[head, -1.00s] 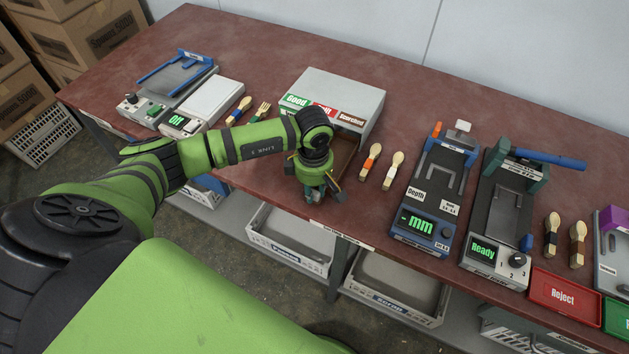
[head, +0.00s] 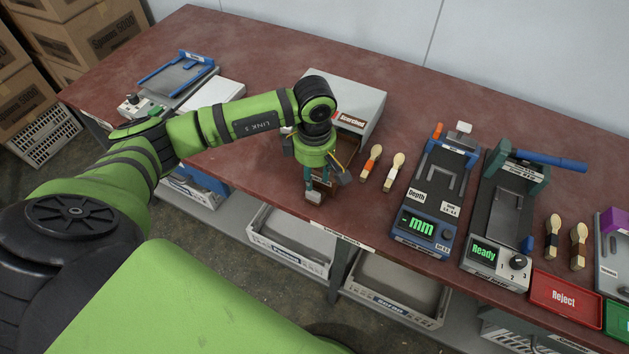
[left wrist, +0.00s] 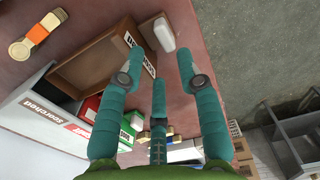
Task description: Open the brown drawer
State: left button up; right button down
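The brown drawer (head: 324,190) stands pulled out from the front of the grey cabinet (head: 357,98), under the "Scorched" label. My left gripper (head: 325,182) is over the drawer's front end and hides part of it. In the left wrist view the empty brown drawer (left wrist: 98,62) shows its open inside, with a pale grey handle (left wrist: 164,34) on its front. The teal fingers of the left gripper (left wrist: 160,72) are spread apart, with the handle beyond their tips and nothing held between them. My right gripper is not in view.
Two spoons (head: 394,171) lie right of the drawer, near the blue depth gauge (head: 425,205). A press (head: 497,215) stands further right, beside the red Reject tray (head: 566,297). My left arm crosses over the scale (head: 213,98). Bins sit below the table's front edge.

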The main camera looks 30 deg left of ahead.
pick_arm(q)
notch_tip(320, 180, up, 5)
jog(key=shift+r, duration=0.15)
dwell(0.5)
